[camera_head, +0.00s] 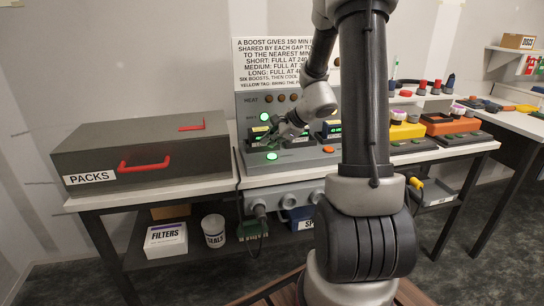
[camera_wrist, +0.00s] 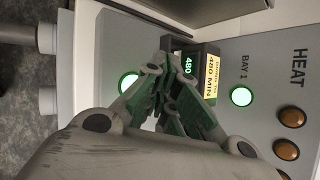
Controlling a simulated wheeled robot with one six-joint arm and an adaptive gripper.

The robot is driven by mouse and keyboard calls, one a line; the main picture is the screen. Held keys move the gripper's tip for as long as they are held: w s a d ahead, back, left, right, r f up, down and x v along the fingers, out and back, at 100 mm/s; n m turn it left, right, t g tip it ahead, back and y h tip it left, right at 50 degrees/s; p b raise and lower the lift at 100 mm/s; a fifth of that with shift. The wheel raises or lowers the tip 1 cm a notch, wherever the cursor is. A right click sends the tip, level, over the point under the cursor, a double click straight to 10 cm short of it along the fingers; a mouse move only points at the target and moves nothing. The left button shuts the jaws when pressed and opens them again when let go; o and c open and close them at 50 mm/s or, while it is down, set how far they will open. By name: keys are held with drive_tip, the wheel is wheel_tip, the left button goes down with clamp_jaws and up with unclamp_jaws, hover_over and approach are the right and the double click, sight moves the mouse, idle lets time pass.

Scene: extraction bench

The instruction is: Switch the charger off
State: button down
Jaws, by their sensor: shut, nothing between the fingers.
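The charger (camera_head: 300,160) is a grey console with a sloped back panel, on the bench behind my arm. In it sits a dark pack with a green "480" display (camera_wrist: 187,65) and a yellow "480 MIN" tag (camera_wrist: 211,75). A round green light beside "BAY 1" (camera_wrist: 241,96) is lit; it also shows in the head view (camera_head: 264,117). A green button (camera_head: 272,156) on the front ledge is lit, and shows partly behind a finger in the wrist view (camera_wrist: 128,82). My gripper (camera_wrist: 172,62) is shut and empty, its tips by the pack; whether they touch is unclear.
A grey "PACKS" case (camera_head: 140,150) with a red handle stands left. An orange button (camera_head: 328,149) lies right along the ledge. Amber "HEAT" lamps (camera_wrist: 291,117) are on the back panel. More bays with coloured packs (camera_head: 450,124) stand right. My arm hides the middle.

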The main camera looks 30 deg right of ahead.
sight(270, 156)
drive_tip(key=shift+f, duration=0.85)
idle(0.8)
drive_tip(key=shift+f, duration=0.4)
drive_tip(key=shift+f, duration=0.4)
idle(0.6)
drive_tip(key=shift+r, duration=0.85)
drive_tip(key=shift+r, duration=2.5)
